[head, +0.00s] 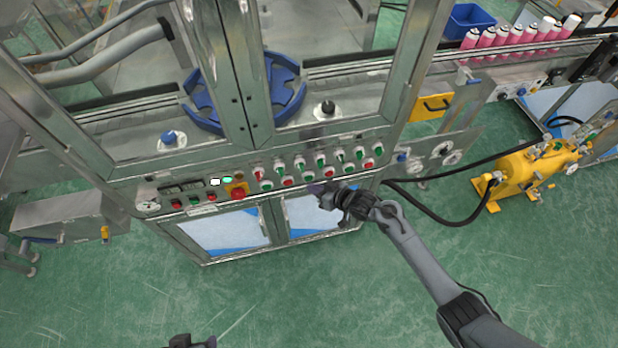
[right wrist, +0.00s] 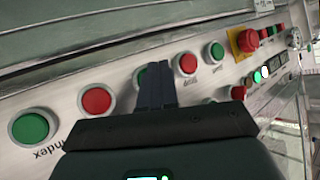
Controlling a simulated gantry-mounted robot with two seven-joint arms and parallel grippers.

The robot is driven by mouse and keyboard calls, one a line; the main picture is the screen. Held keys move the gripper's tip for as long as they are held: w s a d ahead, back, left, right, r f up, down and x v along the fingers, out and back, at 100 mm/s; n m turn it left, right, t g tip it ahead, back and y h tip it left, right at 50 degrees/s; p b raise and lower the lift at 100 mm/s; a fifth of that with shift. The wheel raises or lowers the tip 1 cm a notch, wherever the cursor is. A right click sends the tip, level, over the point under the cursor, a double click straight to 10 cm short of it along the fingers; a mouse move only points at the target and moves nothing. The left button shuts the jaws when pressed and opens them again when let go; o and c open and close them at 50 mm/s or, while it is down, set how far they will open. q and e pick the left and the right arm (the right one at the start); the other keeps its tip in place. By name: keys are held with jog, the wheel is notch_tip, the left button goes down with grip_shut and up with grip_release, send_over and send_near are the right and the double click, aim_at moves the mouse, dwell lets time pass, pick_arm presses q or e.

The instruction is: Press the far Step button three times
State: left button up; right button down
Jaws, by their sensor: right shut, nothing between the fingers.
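The control panel (head: 270,177) on the machine front carries rows of green and red buttons with selector switches; I cannot read a Step label. My right gripper (head: 319,189) is shut and empty, at the panel's lower button row. In the right wrist view its closed fingers (right wrist: 157,86) overlap a green button (right wrist: 142,74) and partly hide it; I cannot tell whether they touch it. A red button (right wrist: 97,101) and a green button (right wrist: 30,128) marked "Index" lie to the left. A dark part, apparently my left gripper (head: 190,341), is cut off at the bottom edge.
A red emergency stop (head: 238,194) on a yellow plate sits left of the button rows. Metal frame posts and a blue star wheel (head: 205,105) stand above the panel. A yellow tank (head: 530,172) with black hoses is at right. The green floor in front is clear.

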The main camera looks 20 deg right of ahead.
jog(key=s+p, duration=0.2)
jog(key=s, duration=0.1)
jog(key=s+p, duration=0.2)
jog(key=shift+a, duration=0.25)
dwell(0.9)
